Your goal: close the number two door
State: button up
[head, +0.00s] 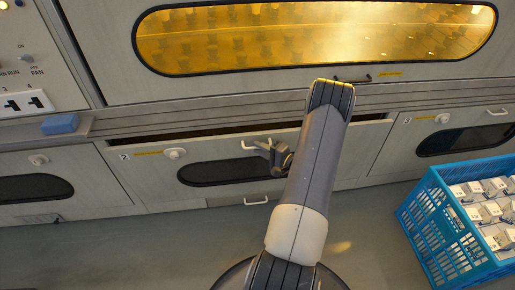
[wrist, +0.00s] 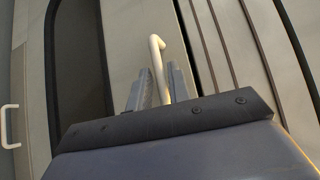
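The number two door (head: 148,176) is a grey panel with a "2" label, a round white knob (head: 175,153) and a dark oval window (head: 225,172). Its top edge leans out from the cabinet, leaving a dark gap (head: 215,131) above it, so it stands slightly ajar. Its white bar handle (head: 249,146) is near the top middle. My gripper (head: 272,147) is at the right part of this handle. In the wrist view the handle (wrist: 155,50) runs between my two fingers (wrist: 159,78), which sit close on both sides of it. My arm hides part of the door.
A blue crate (head: 437,225) of white boxed items stands on the floor at right, before the number three door (head: 395,150). A blue block (head: 60,124) lies on the ledge at left. A lit amber window (head: 300,35) is above. The floor at left is clear.

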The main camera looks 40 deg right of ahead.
jog(key=shift+w+a, duration=0.2)
jog(key=shift+w, duration=0.5)
jog(key=shift+c, duration=0.5)
grip_shut()
